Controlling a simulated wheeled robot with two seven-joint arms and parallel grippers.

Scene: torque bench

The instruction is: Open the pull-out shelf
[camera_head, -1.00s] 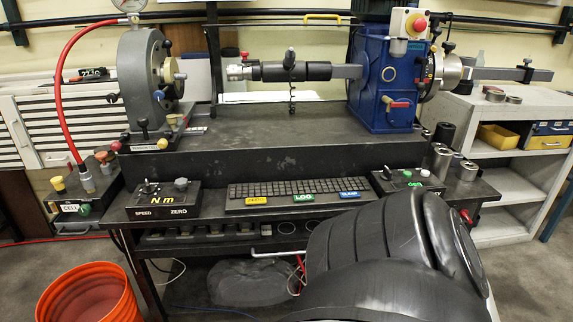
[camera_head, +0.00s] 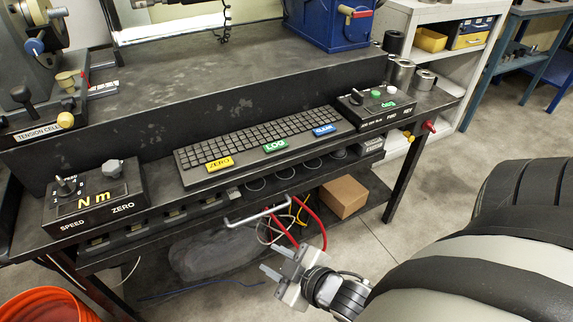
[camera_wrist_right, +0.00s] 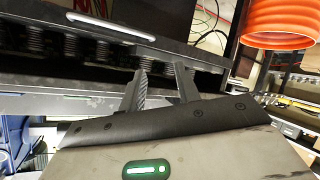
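The pull-out shelf (camera_head: 205,222) is a dark, shallow tray just under the bench top, holding rows of small parts. Its pale bar handle (camera_head: 257,211) sticks out from the front edge; the handle also shows at the upper left of the right wrist view (camera_wrist_right: 110,25). My right gripper (camera_head: 268,259) is in front of and below the handle, apart from it. Its two fingers (camera_wrist_right: 160,86) stand apart with nothing between them in the right wrist view. My left gripper is not in view.
A keyboard (camera_head: 255,148) and two control boxes (camera_head: 95,197) (camera_head: 371,107) stand on the bench. Below are a cardboard box (camera_head: 343,196), a grey bundle (camera_head: 205,255) and red cables (camera_head: 313,222). An orange bucket (camera_head: 45,308) is at lower left.

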